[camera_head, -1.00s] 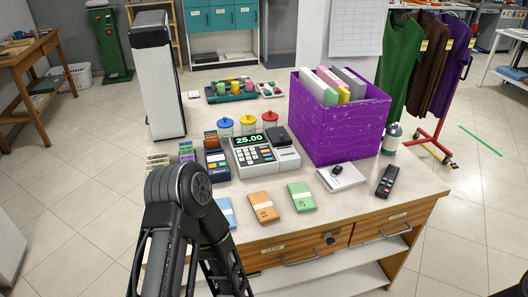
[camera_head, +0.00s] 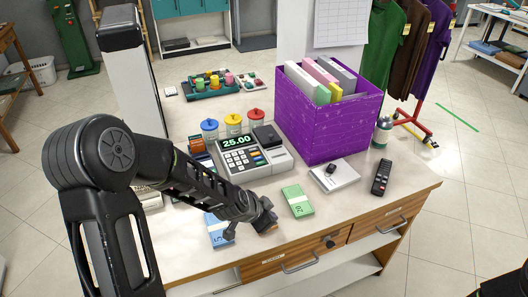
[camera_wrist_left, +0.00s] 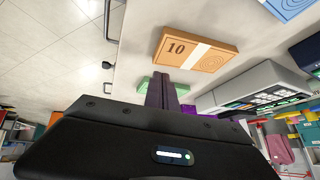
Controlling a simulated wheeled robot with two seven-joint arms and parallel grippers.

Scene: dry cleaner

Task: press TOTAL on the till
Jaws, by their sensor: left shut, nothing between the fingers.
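The till (camera_head: 245,156) stands on the counter, grey and white, with a green display (camera_head: 237,142) reading 25.00 and a keypad (camera_head: 243,160) of dark, light and a few coloured keys. Key labels are too small to read, so I cannot tell which is TOTAL. My left gripper (camera_head: 266,213) is over the counter's front part, in front of the till and apart from it. In the left wrist view its dark fingers (camera_wrist_left: 163,78) are together and empty. The till (camera_wrist_left: 262,90) shows at the right there. My right gripper is out of view.
An orange note bundle (camera_wrist_left: 196,50) lies close to my left gripper, mostly hidden in the head view. A blue bundle (camera_head: 217,236) and a green bundle (camera_head: 298,201) lie either side. A purple box (camera_head: 325,128) stands right of the till; lidded jars (camera_head: 233,125) stand behind.

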